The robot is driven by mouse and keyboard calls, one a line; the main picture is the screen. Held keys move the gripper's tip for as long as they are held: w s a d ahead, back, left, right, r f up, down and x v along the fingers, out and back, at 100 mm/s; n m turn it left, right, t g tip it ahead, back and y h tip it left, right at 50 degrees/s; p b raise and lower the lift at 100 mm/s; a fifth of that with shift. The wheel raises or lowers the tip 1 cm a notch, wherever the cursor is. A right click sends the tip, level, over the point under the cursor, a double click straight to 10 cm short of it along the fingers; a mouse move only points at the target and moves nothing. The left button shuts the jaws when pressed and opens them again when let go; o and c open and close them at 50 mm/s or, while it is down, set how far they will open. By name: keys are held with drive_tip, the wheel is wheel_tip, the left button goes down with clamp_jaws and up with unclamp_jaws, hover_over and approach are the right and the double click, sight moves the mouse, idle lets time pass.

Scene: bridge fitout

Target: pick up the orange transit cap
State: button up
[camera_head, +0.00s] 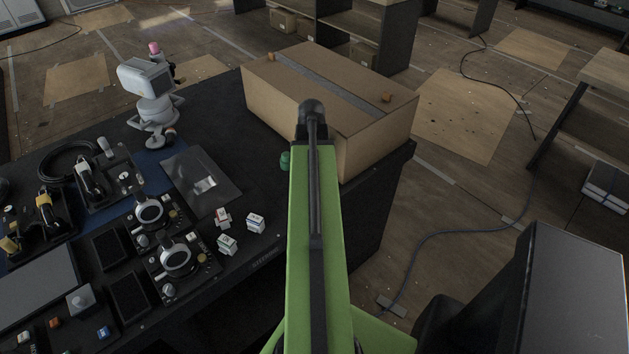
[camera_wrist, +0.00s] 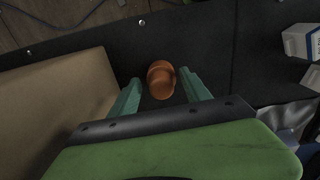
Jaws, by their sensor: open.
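The orange transit cap (camera_wrist: 161,80), a small rounded orange-brown piece, is on the dark console top (camera_wrist: 200,40) in the wrist view. My gripper (camera_wrist: 160,77) is open, with one teal finger on each side of the cap. Small gaps show between the cap and both fingers, so it is not held. In the head view only a teal finger (camera_head: 285,161) shows beside my green arm. The cap there appears hidden behind the arm.
A large cardboard box (camera_head: 375,142) stands close by; its side also shows left of my gripper in the wrist view (camera_wrist: 60,100). Small white boxes (camera_head: 256,222) and a dark panel (camera_head: 200,180) lie to the left. The console edge is near the right.

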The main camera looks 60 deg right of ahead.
clamp_jaws()
drive_tip(key=shift+r, duration=0.1)
